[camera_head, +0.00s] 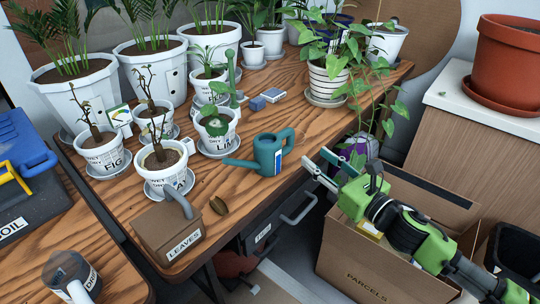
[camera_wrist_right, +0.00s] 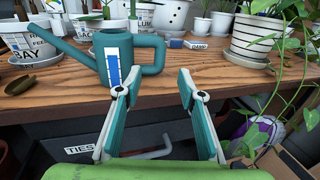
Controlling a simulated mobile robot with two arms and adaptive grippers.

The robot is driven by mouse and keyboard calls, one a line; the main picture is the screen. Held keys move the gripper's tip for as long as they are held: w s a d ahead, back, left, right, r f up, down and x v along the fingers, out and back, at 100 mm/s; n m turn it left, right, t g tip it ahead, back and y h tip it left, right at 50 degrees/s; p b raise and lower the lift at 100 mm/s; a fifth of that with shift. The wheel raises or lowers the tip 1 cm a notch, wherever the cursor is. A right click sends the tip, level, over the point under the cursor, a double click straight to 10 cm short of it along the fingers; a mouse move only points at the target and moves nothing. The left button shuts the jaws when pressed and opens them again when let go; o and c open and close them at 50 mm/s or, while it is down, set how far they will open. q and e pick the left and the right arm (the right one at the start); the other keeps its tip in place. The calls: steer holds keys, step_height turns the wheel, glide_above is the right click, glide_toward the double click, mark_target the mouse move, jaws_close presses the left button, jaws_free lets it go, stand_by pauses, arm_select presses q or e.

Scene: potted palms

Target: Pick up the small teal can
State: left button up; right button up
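The small teal can (camera_head: 268,155) is a watering can with a spout to the left, a loop handle to the right and a blue-and-white label. It stands upright on the wooden bench, near its front edge. It also shows in the right wrist view (camera_wrist_right: 112,62), left of centre. My right gripper (camera_head: 314,160) is open and empty, just right of the can and apart from it. In the right wrist view its two fingers (camera_wrist_right: 152,88) point forward, the left one overlapping the can's lower right part. My left gripper is not in view.
Small white pots (camera_head: 215,130) stand left of the can. A brown LEAVES box (camera_head: 166,236) sits at the front of the bench (camera_head: 225,185). Trailing vines (camera_head: 365,85) hang near my right arm. An open PARCELS carton (camera_head: 350,265) stands below it.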

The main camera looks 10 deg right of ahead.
mark_target(293, 139)
steer(key=x, duration=1.2)
steer(key=shift+w, duration=0.15)
jaws_close()
